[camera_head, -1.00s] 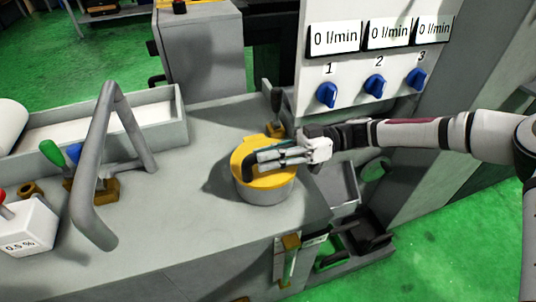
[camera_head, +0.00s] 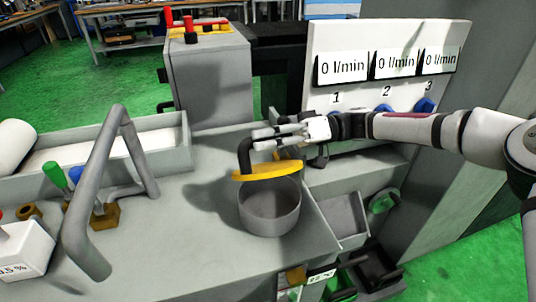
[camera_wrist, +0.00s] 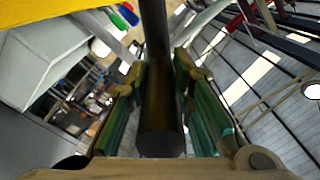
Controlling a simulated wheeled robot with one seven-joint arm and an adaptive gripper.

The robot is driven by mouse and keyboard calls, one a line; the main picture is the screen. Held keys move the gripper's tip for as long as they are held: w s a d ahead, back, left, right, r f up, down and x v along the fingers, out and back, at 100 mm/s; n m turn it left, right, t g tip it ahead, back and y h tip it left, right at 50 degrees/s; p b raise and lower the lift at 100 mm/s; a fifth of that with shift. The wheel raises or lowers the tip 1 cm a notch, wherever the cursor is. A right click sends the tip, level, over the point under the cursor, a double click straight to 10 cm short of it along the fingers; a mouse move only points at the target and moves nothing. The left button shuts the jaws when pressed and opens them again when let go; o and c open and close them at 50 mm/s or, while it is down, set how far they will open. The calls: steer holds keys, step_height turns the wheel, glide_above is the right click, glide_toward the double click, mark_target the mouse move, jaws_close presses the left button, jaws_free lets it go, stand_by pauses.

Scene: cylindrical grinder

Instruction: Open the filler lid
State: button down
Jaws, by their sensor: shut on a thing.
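The yellow filler lid (camera_head: 268,172) is raised and tilted above the round grey filler neck (camera_head: 270,208), whose hollow inside is visible. A black handle (camera_head: 245,156) stands up from the lid's left part. My gripper (camera_head: 256,140) reaches in from the right and is shut on this handle. In the wrist view the dark handle (camera_wrist: 160,110) lies between the two green-padded fingers. A yellow edge of the lid (camera_wrist: 40,10) shows at the top left there.
A large grey bent bar (camera_head: 125,140) stands on the grey top to the left, beside a tray (camera_head: 182,135). A panel with blue knobs (camera_head: 424,105) rises behind my wrist. An open bin (camera_head: 345,215) is right of the neck.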

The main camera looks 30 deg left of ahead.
steer(key=shift+w+a+r, duration=0.25)
steer(key=shift+w+a, duration=0.1)
stand_by(0.3)
steer(key=c, duration=1.4)
jaws_free()
steer(key=v, duration=1.2)
